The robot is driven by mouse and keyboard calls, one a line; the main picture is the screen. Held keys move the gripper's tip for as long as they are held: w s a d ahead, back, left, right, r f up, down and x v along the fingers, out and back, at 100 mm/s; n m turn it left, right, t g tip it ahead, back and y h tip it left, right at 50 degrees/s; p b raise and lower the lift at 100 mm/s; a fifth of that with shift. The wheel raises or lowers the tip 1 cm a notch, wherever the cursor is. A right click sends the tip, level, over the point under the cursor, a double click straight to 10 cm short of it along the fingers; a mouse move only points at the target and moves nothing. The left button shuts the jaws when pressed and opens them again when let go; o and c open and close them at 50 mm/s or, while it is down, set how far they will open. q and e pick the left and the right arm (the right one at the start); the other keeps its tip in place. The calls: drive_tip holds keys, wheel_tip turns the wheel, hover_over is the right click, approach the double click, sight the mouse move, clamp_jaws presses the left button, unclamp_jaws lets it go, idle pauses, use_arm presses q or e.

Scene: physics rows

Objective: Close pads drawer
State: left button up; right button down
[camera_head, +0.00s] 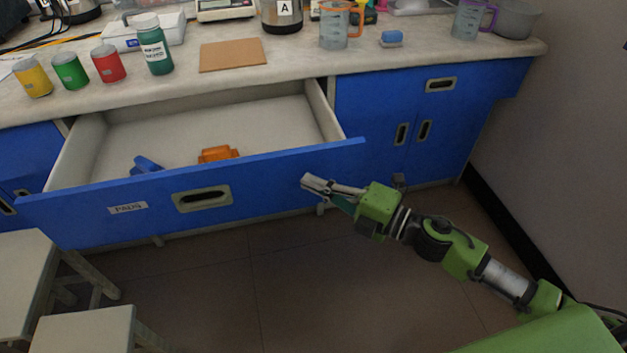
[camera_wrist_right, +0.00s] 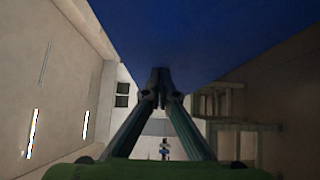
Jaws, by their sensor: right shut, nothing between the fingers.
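The pads drawer (camera_head: 270,170) is pulled out from the blue bench, with a label and a recessed handle (camera_head: 203,198) on its front. Inside lie a blue object (camera_head: 147,164) and an orange object (camera_head: 218,154). My right gripper (camera_head: 306,182) is shut and empty, in front of the right part of the drawer front. In the right wrist view the shut fingertips (camera_wrist_right: 160,75) are close to a blue surface (camera_wrist_right: 180,30); I cannot tell whether they touch it. My left gripper is not in view.
The bench top (camera_head: 290,70) holds yellow, green and red cans, a green bottle (camera_head: 153,45), a brown board (camera_head: 232,55) and jugs. Pale stools (camera_head: 85,330) stand at the lower left. A wall (camera_head: 570,150) is on the right. The floor before the drawer is clear.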

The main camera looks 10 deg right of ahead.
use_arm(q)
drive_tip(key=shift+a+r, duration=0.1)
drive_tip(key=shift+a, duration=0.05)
use_arm(e)
drive_tip(key=shift+w, duration=0.4)
